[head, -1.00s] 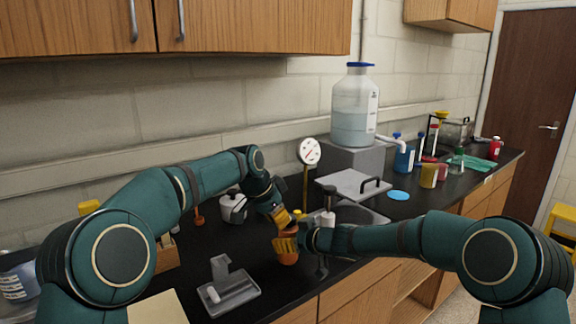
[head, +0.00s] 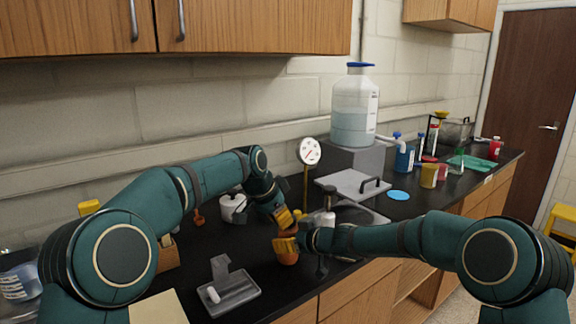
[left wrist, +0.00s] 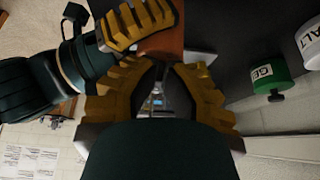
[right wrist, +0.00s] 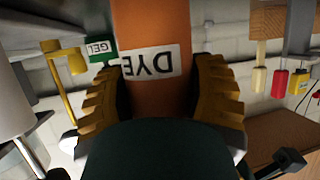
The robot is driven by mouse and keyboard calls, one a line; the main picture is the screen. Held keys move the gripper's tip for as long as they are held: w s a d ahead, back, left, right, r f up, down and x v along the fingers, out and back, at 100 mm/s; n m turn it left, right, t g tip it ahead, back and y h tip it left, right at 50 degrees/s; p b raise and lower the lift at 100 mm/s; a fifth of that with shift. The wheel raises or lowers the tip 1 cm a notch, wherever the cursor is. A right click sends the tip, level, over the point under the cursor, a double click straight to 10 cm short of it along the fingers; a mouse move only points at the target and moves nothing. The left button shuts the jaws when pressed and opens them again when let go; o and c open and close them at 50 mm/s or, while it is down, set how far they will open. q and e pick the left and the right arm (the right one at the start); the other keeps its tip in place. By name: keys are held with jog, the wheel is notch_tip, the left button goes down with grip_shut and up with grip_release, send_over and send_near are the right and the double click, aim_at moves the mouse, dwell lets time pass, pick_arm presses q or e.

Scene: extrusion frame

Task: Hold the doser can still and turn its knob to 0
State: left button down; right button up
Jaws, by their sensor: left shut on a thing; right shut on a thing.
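The orange doser can (head: 289,260) is near the front of the black counter, mostly covered by my grippers. Its DYE label shows upside down in the right wrist view (right wrist: 150,63). My right gripper (head: 284,244) is shut around the can's body, with a finger on each side of it in the right wrist view (right wrist: 160,95). My left gripper (head: 286,218) is at the can's top end, shut on what appears to be its knob. In the left wrist view the can (left wrist: 163,43) shows just beyond my left fingers (left wrist: 155,95). The knob and its setting are hidden.
A grey tray (head: 235,298) lies front left of the can. A white can (head: 233,209) stands behind it to the left. A green GEL can (left wrist: 268,77) shows in the left wrist view. The dial gauge (head: 310,151) and sink are close by on the right.

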pick_arm(q)
jog(key=shift+s, duration=0.15)
pick_arm(e)
jog(key=shift+a, duration=0.1)
pick_arm(q)
notch_tip(320, 180, up, 6)
jog(key=shift+s, duration=0.15)
dwell(0.7)
jog(key=shift+a, duration=0.1)
pick_arm(e)
jog(key=o, duration=1.4)
jog(key=shift+c, duration=0.2)
jog(key=shift+d, duration=0.2)
